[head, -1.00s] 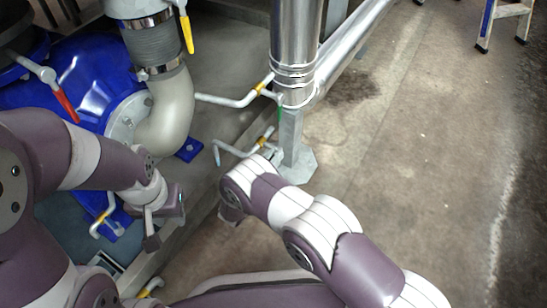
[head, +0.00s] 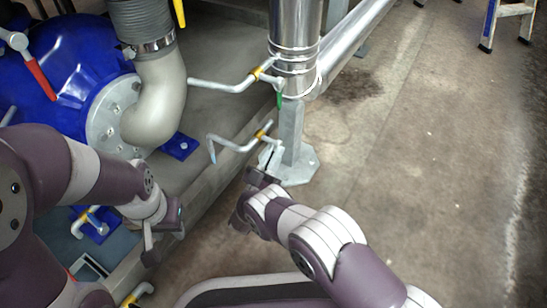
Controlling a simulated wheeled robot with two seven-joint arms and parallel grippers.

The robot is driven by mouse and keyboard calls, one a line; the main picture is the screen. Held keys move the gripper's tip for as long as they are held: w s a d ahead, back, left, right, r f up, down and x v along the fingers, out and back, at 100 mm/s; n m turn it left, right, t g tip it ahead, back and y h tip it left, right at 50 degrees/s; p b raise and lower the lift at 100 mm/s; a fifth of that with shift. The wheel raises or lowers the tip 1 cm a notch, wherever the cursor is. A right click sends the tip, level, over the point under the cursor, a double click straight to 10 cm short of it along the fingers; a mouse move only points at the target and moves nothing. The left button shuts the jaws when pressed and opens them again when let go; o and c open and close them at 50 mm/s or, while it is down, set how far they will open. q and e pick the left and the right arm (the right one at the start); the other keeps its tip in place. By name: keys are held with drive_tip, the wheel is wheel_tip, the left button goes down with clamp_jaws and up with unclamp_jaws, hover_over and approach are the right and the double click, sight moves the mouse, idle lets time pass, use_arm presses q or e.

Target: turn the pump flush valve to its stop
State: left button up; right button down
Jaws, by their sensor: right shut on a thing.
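A thin grey pipe with a yellow fitting, which looks like a small valve (head: 260,134), runs beside the foot of the steel post; its bent left end has a blue tip. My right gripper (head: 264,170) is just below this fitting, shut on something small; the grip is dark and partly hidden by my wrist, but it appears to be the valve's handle. My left gripper (head: 165,232) is open and empty, hanging low left of the concrete edge. The blue pump (head: 65,62) is at upper left. Which valve is the flush valve is not labelled.
Another branch with a yellow fitting and green tip (head: 257,73) is above. A red-handled lever (head: 40,80) is on the pump. The steel post (head: 290,130) stands close to my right gripper. Open floor lies to the right; a ladder (head: 512,12) is far right.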

drive_tip(key=shift+f, duration=0.1)
idle(0.3)
drive_tip(key=c, duration=1.1)
unclamp_jaws()
